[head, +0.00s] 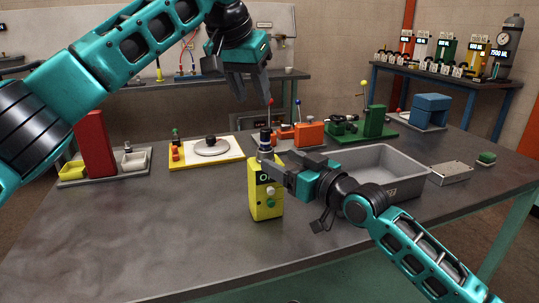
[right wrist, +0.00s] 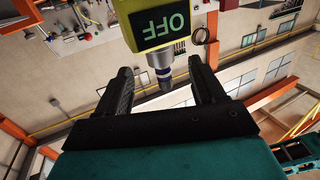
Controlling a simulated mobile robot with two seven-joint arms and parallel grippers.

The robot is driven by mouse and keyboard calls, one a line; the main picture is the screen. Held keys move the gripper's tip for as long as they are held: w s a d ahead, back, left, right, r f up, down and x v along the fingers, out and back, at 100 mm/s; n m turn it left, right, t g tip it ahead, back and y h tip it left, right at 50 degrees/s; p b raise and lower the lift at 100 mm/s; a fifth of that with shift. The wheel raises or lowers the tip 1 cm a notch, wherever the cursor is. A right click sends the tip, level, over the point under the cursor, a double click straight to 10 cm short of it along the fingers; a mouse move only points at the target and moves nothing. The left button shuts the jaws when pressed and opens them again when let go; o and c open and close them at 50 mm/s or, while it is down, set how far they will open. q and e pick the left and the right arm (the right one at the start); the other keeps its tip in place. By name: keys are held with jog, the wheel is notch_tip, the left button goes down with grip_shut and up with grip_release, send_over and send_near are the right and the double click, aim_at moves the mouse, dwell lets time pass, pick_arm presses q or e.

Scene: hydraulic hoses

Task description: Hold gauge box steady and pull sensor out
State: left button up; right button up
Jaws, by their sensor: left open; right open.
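The yellow-green gauge box (head: 264,196) stands upright on the grey table, with a dark display and light buttons on its front. Its display reads OFF, upside down, in the right wrist view (right wrist: 160,22). The sensor (head: 265,140), a metal cylinder with a dark blue band, stands on top of the box. My right gripper (head: 274,162) is open beside the box top. In the right wrist view the sensor (right wrist: 162,66) shows between its spread fingers, with no clear contact. My left gripper (head: 252,94) is open and empty, pointing down above and behind the box.
A grey bin (head: 405,190) stands right of the box, behind my right forearm. A yellow board with a white disc (head: 212,147), a red block stand (head: 95,145), an orange block unit (head: 308,134) and a green unit (head: 374,122) line the back. The front left table is clear.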

aim_at(271, 156)
jog(key=shift+x, duration=3)
grip_shut()
